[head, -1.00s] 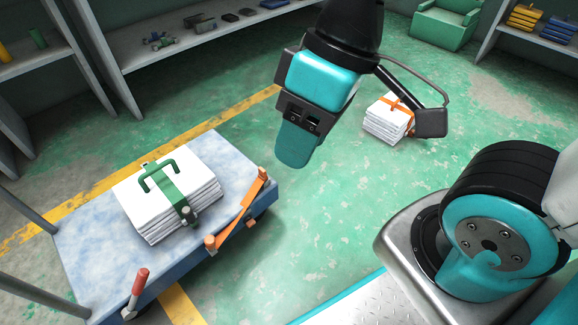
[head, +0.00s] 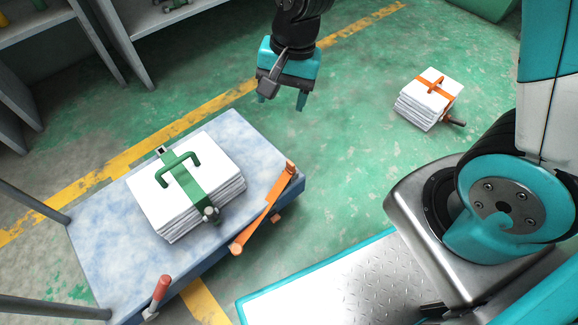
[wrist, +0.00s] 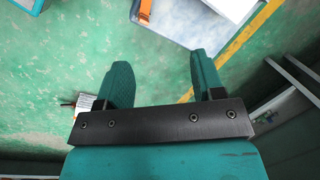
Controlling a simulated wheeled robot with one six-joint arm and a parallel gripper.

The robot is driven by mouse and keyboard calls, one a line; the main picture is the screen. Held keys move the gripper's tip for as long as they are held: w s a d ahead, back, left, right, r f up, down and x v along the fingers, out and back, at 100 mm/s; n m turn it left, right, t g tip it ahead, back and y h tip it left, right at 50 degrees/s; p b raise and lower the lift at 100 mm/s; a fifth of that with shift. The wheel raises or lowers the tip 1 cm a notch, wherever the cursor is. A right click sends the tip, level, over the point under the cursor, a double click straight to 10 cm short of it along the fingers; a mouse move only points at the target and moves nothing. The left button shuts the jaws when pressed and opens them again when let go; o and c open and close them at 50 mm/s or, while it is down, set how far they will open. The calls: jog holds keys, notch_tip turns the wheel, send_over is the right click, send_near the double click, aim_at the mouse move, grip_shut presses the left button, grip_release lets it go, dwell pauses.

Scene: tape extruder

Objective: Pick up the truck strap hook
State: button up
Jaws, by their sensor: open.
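An orange strap piece (head: 264,208) runs slantwise along the right edge of the blue platform truck (head: 100,235); I take it for the truck strap hook. Its orange part also shows at the top of the wrist view (wrist: 145,10). On the truck lies a stack of white sheets (head: 150,200) with a green strap and green handle (head: 180,172) across it. My gripper (head: 282,100) is open and empty. It is in the air beyond the truck's far right corner, apart from the orange piece. In the wrist view its two fingers are spread over green floor.
A second white stack with an orange strap (head: 430,90) sits on the floor at the right. A red-tipped lever (head: 160,290) stands at the truck's near edge. Shelves (head: 110,40) line the back left. Green floor between truck and second stack is clear.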

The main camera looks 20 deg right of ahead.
aim_at(291, 163)
jog(key=w+d+f+m+b, duration=0.1)
jog(key=f+m+b, duration=0.1)
jog(key=f, duration=0.7)
jog(key=w+d+f+m+h+b, duration=0.1)
jog(key=f+m+b, duration=0.1)
jog(key=f, duration=0.6)
jog(key=w+d+f+m+h+b, duration=0.1)
jog(key=f+m, duration=0.3)
jog(key=f, duration=0.5)
jog(key=shift+w+d+f+b, duration=0.35)
jog(key=shift+b, duration=0.15)
notch_tip(291, 163, down, 6)
jog(key=b, duration=0.4)
jog(key=shift+a, duration=0.1)
jog(key=shift+r, duration=0.1)
jog(key=c, duration=1)
